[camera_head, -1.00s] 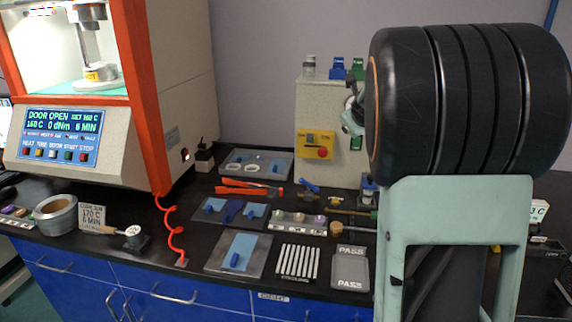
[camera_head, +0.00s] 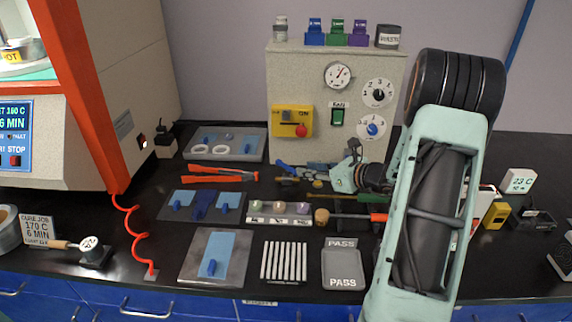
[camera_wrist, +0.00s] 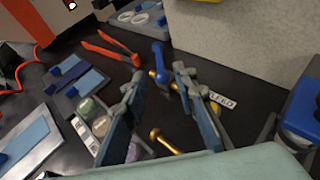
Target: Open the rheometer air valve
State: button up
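The air valve, with a blue lever (camera_wrist: 159,56) and brass fittings, lies low at the foot of the grey cabinet in the wrist view. In the head view its blue lever (camera_head: 291,168) shows left of my gripper (camera_head: 346,172). My gripper also shows in the wrist view (camera_wrist: 157,80), its two fingers spread apart with nothing between them but dark bench and brass parts beyond. The lever is just past the fingertips, and I see no clear contact. The lever appears to point up and away in the wrist view; its exact angle to the pipe is hard to tell.
The grey cabinet (camera_head: 300,75) with gauge, dials and yellow switch box (camera_head: 292,121) stands behind. Orange-handled tongs (camera_head: 221,174), a grey tray (camera_head: 258,145) and a sample rack (camera_head: 279,222) lie to the left. A PASS tray (camera_head: 342,272) sits at the front.

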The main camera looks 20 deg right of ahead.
aim_at(291, 167)
jog(key=x, duration=1)
jog(key=shift+f, duration=0.1)
jog(key=shift+s, duration=0.1)
grip_shut()
